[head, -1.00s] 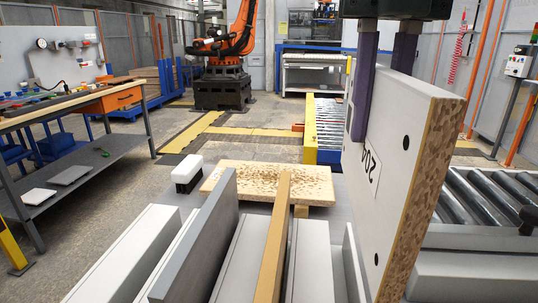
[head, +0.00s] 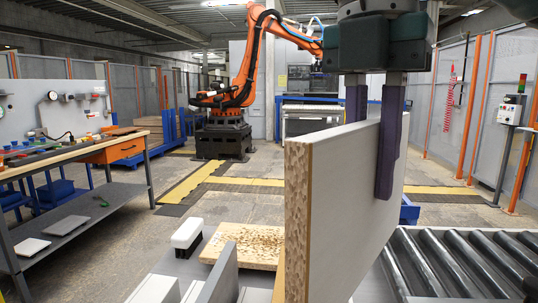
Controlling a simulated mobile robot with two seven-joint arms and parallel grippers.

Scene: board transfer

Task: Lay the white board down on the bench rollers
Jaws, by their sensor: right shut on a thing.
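The white board (head: 350,190) is a large, thick panel with a speckled chipboard edge facing me. It stands upright on edge in the air in the middle of the head view. My right gripper (head: 374,140) is shut on its upper edge, one purple finger on each side. The bench rollers (head: 445,262) are a row of dark grey cylinders at the lower right, beside the board. The board's lower edge runs out of the picture, so its height over the bench is hard to tell. My left gripper is out of view.
A chipboard piece (head: 240,243) and a white-and-black brush (head: 187,236) lie left of the board, near grey upright panels (head: 222,275). A workbench (head: 70,155) stands at left. An orange robot arm (head: 240,85) stands behind. The visible rollers look clear.

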